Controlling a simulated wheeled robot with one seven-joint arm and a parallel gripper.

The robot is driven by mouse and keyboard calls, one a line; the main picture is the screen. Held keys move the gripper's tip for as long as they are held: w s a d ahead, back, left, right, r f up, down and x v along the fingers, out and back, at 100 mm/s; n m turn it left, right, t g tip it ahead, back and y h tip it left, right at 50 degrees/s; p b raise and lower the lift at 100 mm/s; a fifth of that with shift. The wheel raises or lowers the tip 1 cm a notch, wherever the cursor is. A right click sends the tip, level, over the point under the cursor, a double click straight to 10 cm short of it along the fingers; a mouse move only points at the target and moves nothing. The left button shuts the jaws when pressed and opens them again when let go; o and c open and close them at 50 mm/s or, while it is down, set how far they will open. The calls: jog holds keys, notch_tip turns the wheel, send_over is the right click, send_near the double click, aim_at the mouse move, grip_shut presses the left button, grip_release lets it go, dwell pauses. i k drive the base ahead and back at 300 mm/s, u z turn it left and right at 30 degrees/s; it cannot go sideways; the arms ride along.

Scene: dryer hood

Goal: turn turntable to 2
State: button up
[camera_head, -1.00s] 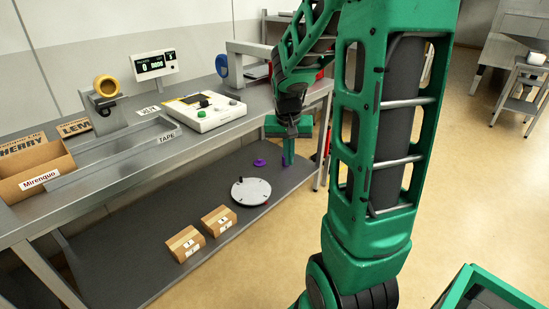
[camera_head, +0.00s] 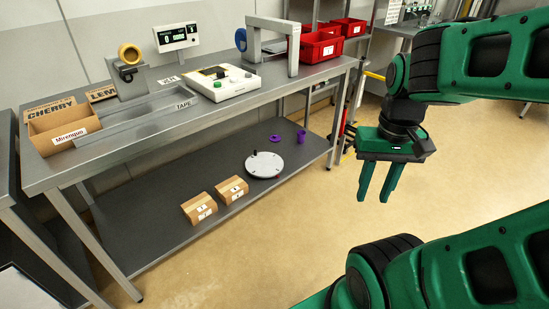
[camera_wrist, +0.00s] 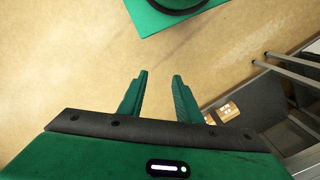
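The turntable (camera_head: 264,165) is a round white-grey disc on the dark lower shelf of the bench. A small black knob stands on its rim at the back left, and a small red piece shows at its front right edge. Any numbers on it are too small to read. My gripper (camera_head: 377,198) hangs over the open floor to the right of the bench, well apart from the turntable. Its two green fingers point down with a gap between them and nothing held. In the wrist view the fingers (camera_wrist: 157,78) are also apart over bare floor. The turntable is not visible there.
Two cardboard boxes (camera_head: 199,208) (camera_head: 232,189) sit left of the turntable on the lower shelf (camera_head: 150,225). A purple ring (camera_head: 275,139) and purple cup (camera_head: 301,137) lie behind it. The bench top (camera_head: 130,142) overhangs the shelf. The floor in front is clear.

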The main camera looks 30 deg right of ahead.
aim_at(260, 164)
jog(key=z, duration=0.45)
jog(key=k, duration=0.95)
jog(key=z, duration=0.75)
jog(key=i, duration=1.8)
jog(key=u, duration=0.85)
jog(key=i, duration=0.3)
jog(key=u, duration=0.25)
